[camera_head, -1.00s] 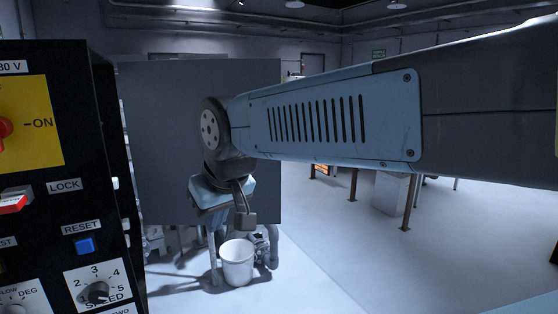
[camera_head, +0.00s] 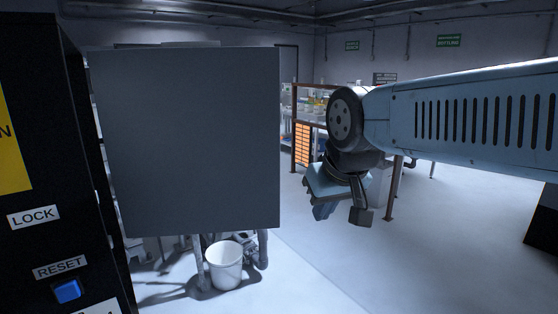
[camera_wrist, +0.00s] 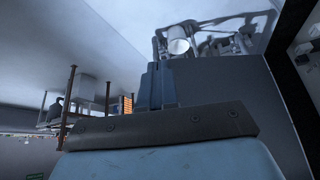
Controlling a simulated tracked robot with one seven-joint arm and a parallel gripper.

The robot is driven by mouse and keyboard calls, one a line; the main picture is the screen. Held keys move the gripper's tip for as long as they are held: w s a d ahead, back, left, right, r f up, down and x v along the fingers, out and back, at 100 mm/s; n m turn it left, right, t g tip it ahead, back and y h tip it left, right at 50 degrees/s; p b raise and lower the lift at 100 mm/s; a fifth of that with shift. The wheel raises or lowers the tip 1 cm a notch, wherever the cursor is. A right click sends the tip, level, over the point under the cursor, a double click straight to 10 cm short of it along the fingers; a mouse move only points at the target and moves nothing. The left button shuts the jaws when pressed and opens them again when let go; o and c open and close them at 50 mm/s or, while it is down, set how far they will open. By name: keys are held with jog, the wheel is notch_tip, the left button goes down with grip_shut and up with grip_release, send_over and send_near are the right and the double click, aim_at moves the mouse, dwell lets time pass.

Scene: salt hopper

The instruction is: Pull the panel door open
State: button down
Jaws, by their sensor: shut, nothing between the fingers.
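The panel door (camera_head: 190,140) is a large plain dark grey sheet. It stands out from the black control cabinet (camera_head: 45,130) with a broad face toward me, swung open; no handle shows on this face. In the wrist view the grey panel (camera_wrist: 235,95) fills the area right of the fingers. My gripper (camera_head: 323,212) is right of the panel's free edge in the head view, apart from it there. In the wrist view its blue-grey fingers (camera_wrist: 157,75) are together, with nothing between them. Whether they touch the panel cannot be told.
A white bucket (camera_head: 225,265) stands on the floor below the panel, by pipes and legs. The cabinet bears a blue reset button (camera_head: 67,290). A shelf rack (camera_head: 296,125) stands behind my gripper. The floor in the middle is clear.

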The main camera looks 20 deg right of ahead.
aim_at(274, 160)
jog(key=shift+d, duration=0.2)
jog(key=w+d+r+n+y, duration=0.2)
jog(key=w+n, duration=0.5)
jog(key=w, duration=0.7)
jog(key=w+d+r+n+y, duration=0.2)
jog(key=w+n, duration=0.5)
jog(key=w, duration=0.7)
jog(key=shift+n+t, duration=0.4)
jog(key=x, duration=0.3)
jog(key=w+x, duration=0.1)
jog(key=x, duration=0.3)
jog(key=w+d+x, duration=0.1)
jog(key=x, duration=0.3)
jog(key=shift+d+r, duration=0.1)
jog(key=shift+r, duration=0.3)
jog(key=shift+w+d, duration=0.1)
jog(key=shift+w, duration=0.7)
